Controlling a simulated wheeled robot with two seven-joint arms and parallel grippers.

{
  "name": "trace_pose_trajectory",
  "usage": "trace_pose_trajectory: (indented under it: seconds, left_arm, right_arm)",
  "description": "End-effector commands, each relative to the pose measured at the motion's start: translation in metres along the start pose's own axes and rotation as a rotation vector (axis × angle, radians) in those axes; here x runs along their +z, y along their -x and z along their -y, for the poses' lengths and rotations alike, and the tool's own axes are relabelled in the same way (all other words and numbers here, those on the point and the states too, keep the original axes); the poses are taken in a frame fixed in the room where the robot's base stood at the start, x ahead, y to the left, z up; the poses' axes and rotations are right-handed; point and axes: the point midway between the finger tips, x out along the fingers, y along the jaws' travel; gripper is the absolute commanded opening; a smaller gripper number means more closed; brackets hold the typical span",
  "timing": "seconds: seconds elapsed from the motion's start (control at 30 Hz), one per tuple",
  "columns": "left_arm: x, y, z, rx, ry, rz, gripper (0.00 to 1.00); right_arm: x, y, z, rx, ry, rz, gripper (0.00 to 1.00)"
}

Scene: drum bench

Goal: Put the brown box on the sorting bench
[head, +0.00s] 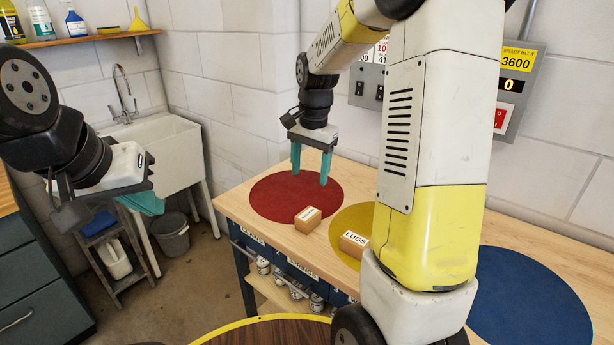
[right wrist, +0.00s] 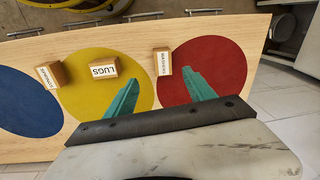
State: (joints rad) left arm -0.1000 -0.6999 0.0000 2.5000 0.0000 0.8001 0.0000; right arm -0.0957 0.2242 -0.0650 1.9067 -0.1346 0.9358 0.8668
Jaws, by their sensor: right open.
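The sorting bench (head: 240,212) is a light wood top with red, yellow and blue discs. A small brown box (head: 308,218) lies at the front edge of the red disc; it also shows in the right wrist view (right wrist: 162,64). A brown box labelled LUGS (head: 352,245) lies on the yellow disc. A third labelled brown box (right wrist: 52,75) lies between the yellow and blue discs, hidden in the head view behind my arm. My right gripper (head: 311,170) is open and empty above the red disc. My left gripper (head: 108,195) hangs left of the bench; its opening is unclear.
The red disc (head: 275,198), yellow disc (head: 343,222) and blue disc (head: 530,300) have bare room. A round brown top with a yellow rim (head: 265,331) is at the bottom. A sink (head: 165,150) and grey bucket (head: 170,238) stand left. A switch panel (head: 520,80) is on the wall.

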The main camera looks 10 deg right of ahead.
Motion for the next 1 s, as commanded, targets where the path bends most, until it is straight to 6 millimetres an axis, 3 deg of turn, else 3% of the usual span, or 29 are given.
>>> trace_pose_trajectory:
  seconds: [0.03,0.2,0.4,0.5,0.67,1.0]
  left_arm:
    - [0.000,0.000,0.000,0.000,0.000,0.000,0.00]
    - [0.000,0.000,0.000,0.000,0.000,0.000,0.00]
    - [0.000,0.000,0.000,0.000,0.000,0.000,0.00]
    - [0.000,0.000,0.000,0.000,0.000,0.000,0.00]
    - [0.000,0.000,0.000,0.000,0.000,0.000,0.00]
    - [0.000,0.000,0.000,0.000,0.000,0.000,0.00]
  right_arm:
    - [0.012,0.023,-0.010,-0.041,0.056,-0.022,0.63]
    - [0.057,0.074,-0.043,-0.156,0.286,-0.100,0.63]
    - [0.113,0.108,-0.084,-0.259,0.549,-0.229,0.63]
    - [0.136,0.114,-0.102,-0.289,0.659,-0.293,0.63]
    - [0.158,0.115,-0.117,-0.313,0.771,-0.364,0.63]
    - [0.164,0.114,-0.122,-0.317,0.809,-0.387,0.63]
